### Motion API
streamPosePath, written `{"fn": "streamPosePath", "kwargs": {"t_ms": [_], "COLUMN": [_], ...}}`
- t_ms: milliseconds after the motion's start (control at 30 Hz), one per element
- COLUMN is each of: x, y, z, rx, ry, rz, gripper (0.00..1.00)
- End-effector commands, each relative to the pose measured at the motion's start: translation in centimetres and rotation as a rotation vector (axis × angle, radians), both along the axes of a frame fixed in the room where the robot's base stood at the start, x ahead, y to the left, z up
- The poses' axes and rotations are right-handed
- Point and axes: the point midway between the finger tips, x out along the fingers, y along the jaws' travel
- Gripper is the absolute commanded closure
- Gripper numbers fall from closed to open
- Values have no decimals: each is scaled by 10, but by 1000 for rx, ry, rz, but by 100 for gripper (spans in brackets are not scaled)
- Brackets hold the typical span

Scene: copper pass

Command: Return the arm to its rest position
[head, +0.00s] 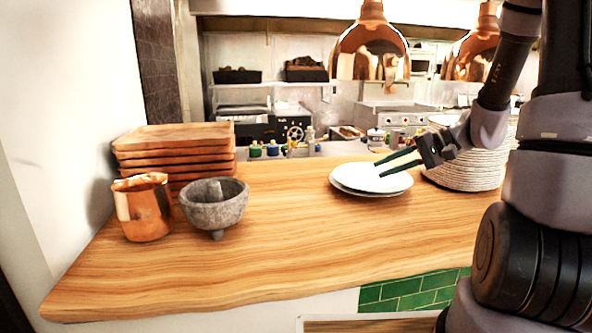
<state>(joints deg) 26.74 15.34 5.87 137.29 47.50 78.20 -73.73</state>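My gripper (389,163) reaches in from the right, above the wooden counter (300,262). Its two dark fingers are spread apart with nothing visible between them. The fingers show in front of a short stack of white plates (350,178). I cannot tell whether they touch the top plate. My arm comes down from the upper right, bent, and covers much of the right side of the view.
Wooden boards (172,146), a copper pitcher (143,208) and a stone mortar (214,205) stand at the left. Copper lamps (371,45) hang above. The counter's middle is clear.

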Motion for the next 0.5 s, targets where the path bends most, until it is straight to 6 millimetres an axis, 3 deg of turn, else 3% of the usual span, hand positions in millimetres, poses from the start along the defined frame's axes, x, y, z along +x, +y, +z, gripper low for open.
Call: {"fn": "streamPosePath", "kwargs": {"t_ms": [200,500], "x": [-44,-93], "y": [17,12], "z": [36,80], "rx": [-239,-563], "ry": [26,-30], "rz": [87,47], "gripper": [76,76]}}
